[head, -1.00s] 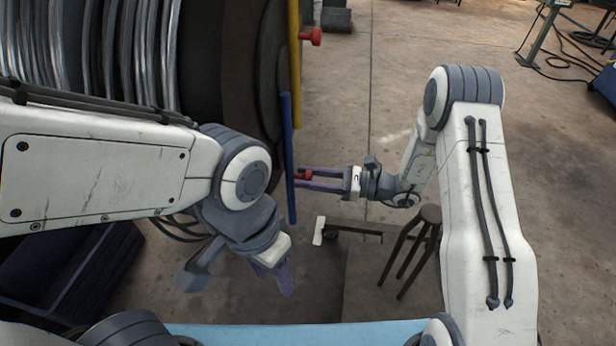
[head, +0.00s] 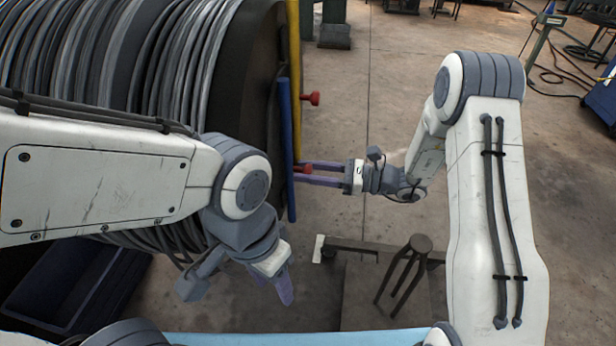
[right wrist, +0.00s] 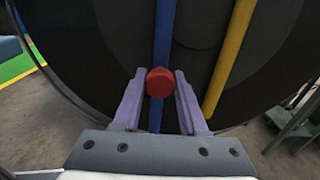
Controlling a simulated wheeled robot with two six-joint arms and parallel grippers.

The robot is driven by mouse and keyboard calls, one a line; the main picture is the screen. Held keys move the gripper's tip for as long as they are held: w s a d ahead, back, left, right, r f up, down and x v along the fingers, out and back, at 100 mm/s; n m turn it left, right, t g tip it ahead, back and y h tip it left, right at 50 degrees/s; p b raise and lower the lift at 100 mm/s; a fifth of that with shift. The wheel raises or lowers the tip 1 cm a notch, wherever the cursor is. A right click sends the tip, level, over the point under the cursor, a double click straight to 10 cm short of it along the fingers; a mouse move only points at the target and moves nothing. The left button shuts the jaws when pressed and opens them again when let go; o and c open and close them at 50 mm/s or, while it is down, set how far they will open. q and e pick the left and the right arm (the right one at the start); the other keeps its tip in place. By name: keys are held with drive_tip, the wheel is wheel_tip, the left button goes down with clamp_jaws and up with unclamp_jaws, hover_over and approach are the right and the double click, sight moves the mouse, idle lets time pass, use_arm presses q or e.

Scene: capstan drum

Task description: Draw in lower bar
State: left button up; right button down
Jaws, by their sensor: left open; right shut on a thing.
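A blue bar (head: 286,150) runs along the drum's right face and ends below the yellow bar. A red knob (head: 303,169) sticks out from it. My right gripper (head: 303,174) is shut on this knob. In the right wrist view, the red knob (right wrist: 160,82) sits between the two purple fingers in front of the blue bar (right wrist: 163,30). The yellow bar (head: 293,40), with its own red knob (head: 311,98), lies just beside and farther up the picture. My left gripper (head: 278,287) is open, empty and low in front of the drum.
The large drum (head: 258,80), wound with grey cable (head: 140,60), fills the upper left. A dark blue crate (head: 75,285) is at lower left. Concrete floor (head: 370,60) is open to the right of the drum.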

sight(309, 166)
use_arm(q)
drive_tip(key=shift+r+p, duration=0.45)
drive_tip(key=shift+r, duration=0.4)
use_arm(e)
drive_tip(key=shift+w+r, duration=0.2)
drive_tip(key=shift+r, duration=1.35)
drive_tip(key=shift+c, duration=2.4)
unclamp_jaws()
drive_tip(key=shift+s, duration=0.1)
drive_tip(key=shift+f, duration=0.15)
drive_tip(key=shift+d, duration=0.3)
use_arm(q)
drive_tip(key=shift+f+b, duration=0.85)
use_arm(e)
drive_tip(key=s+d, duration=0.2)
drive_tip(key=d, duration=0.7)
drive_tip(key=shift+d, duration=0.4)
